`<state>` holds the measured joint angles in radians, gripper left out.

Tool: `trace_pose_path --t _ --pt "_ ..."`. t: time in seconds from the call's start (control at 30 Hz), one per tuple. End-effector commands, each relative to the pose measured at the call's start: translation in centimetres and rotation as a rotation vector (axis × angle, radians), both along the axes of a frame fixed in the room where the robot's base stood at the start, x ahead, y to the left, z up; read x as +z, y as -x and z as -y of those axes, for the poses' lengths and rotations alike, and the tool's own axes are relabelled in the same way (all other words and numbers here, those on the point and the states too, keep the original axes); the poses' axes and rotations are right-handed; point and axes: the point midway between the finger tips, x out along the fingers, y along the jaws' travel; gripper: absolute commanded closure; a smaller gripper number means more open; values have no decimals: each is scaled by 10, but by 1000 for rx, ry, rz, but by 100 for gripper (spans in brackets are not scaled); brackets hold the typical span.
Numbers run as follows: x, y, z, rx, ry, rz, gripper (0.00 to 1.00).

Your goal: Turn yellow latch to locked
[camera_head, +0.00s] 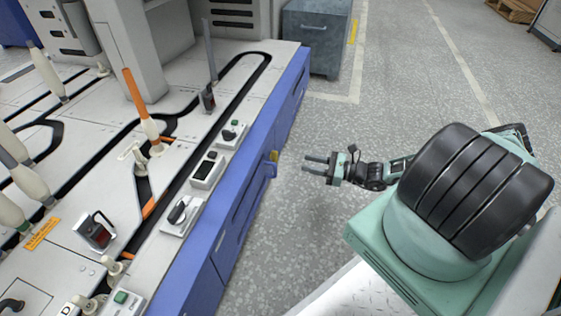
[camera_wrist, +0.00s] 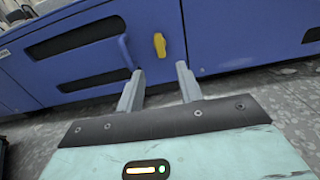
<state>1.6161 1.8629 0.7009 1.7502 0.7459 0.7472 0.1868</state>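The yellow latch (camera_head: 274,156) is a small piece on the blue side panel of the machine. In the wrist view the yellow latch (camera_wrist: 159,45) stands roughly upright, ahead of the gap between my fingers, beside a blue handle-like bar to its left. My gripper (camera_head: 316,164) is to the right of the latch in the head view, apart from it. In the wrist view my gripper (camera_wrist: 159,80) shows two grey fingers spread apart with nothing between them.
The blue cabinet front (camera_wrist: 228,38) has dark recessed slots. The machine top (camera_head: 185,190) carries switch boxes, bobbins and a curved black track. A grey cabinet (camera_head: 312,40) stands at the back. The speckled floor around my gripper is clear.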

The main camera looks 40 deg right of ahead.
Motion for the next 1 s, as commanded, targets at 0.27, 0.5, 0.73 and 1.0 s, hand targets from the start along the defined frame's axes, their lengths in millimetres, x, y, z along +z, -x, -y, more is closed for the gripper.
trace_pose_path --t 0.27,0.5,0.73,1.0 --pt "-5 -46 -37 3 -1 2 64" --pt "-3 -75 -59 1 1 1 64" --pt "-1 -84 -66 1 2 -1 64" --pt "0 -84 -66 1 2 -1 72"
